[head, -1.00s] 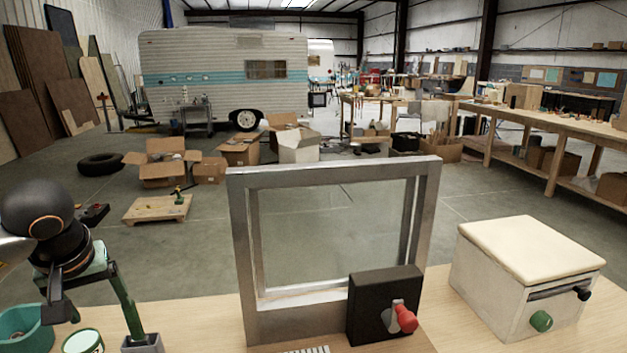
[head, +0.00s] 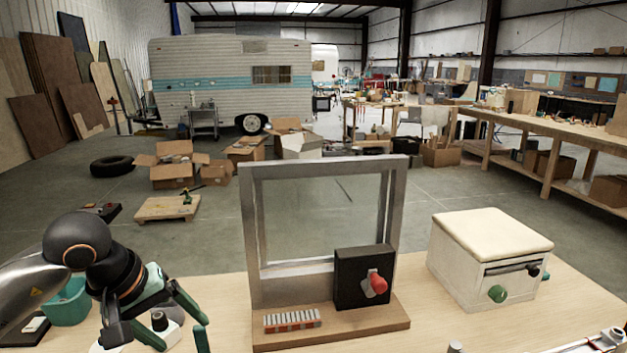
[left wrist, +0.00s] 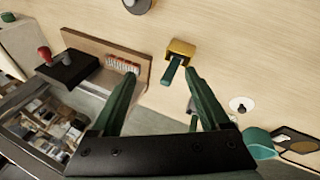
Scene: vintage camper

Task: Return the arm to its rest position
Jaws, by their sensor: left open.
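My left arm comes in at the lower left of the head view. Its gripper (head: 183,330) has green fingers spread apart, low over the table beside the framed window panel. In the left wrist view the two fingertips (left wrist: 160,75) are well apart with nothing held between them. A yellow block with a teal peg (left wrist: 180,49) lies just beyond the fingertips there; I cannot tell its height difference from them. My right gripper shows in neither view.
A metal-framed pane (head: 250,225) stands on a wooden base with a black box and red knob (head: 376,284). A cream-topped box (head: 490,240) stands to its right. A teal container (head: 68,302) and a white disc with black knob (left wrist: 240,104) are near the left arm.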

